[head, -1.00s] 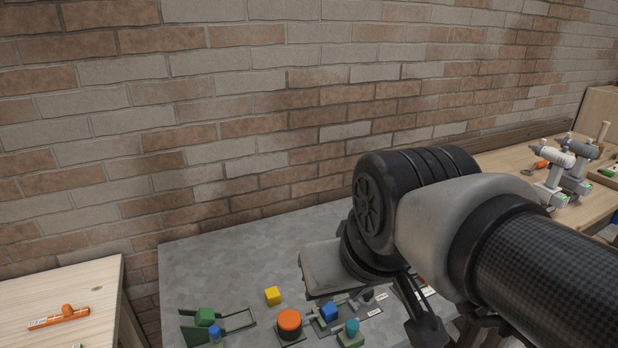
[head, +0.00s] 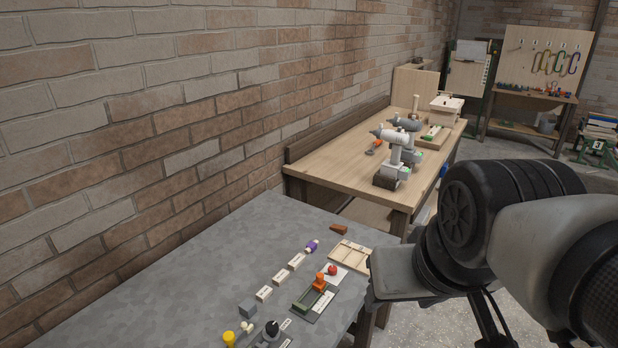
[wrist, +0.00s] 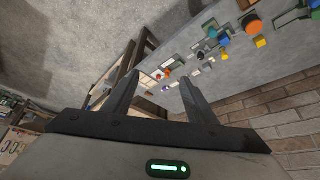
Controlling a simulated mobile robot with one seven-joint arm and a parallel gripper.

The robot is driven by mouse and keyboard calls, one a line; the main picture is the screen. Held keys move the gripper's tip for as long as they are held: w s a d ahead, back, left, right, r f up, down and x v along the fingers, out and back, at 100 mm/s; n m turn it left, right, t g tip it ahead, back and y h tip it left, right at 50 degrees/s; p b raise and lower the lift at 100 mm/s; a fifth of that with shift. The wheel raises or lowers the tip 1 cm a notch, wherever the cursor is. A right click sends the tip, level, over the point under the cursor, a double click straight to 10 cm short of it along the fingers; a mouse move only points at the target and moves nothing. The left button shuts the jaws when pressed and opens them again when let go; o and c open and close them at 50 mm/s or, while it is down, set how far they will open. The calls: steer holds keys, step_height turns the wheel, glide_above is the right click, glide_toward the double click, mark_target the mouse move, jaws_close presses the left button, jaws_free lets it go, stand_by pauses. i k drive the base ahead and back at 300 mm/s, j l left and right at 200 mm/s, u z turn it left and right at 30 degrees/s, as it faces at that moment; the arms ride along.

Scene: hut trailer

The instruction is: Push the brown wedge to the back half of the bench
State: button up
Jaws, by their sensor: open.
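The brown wedge (head: 339,229) is a small reddish-brown block lying on the grey bench (head: 215,265), near its far end and behind a light wooden tray. I cannot pick it out surely in the wrist view. My gripper (wrist: 160,88) is open and empty, with its two dark fingers apart in the wrist view. It hangs to the right of the bench in the head view, apart from the wedge; the arm hides part of it there.
The wooden tray (head: 350,256), a green fixture with an orange part (head: 318,292), a purple-capped piece (head: 312,246) and several white labelled blocks stand near the wedge. A brick wall runs along the bench. A wooden table (head: 345,165) with drills stands beyond. The bench's wall side is clear.

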mark_target(341, 229)
steer(key=i+l+u, duration=0.15)
steer(key=u, duration=0.25)
steer(key=i+l+u, duration=0.1)
steer(key=u, duration=0.35)
steer(key=i+l+u, duration=0.15)
steer(key=l, duration=0.25)
steer(key=l+u, duration=0.15)
steer(key=l, duration=0.2)
steer(key=i+l+u, duration=0.1)
steer(key=l, duration=0.35)
steer(key=i+l, duration=0.1)
steer(key=l, duration=0.45)
steer(key=i+l+u, duration=0.1)
steer(key=l, duration=0.5)
steer(key=i+l, duration=0.1)
steer(key=l, duration=0.45)
steer(key=i+l, duration=0.1)
steer(key=l, duration=0.5)
steer(key=i+u, duration=0.05)
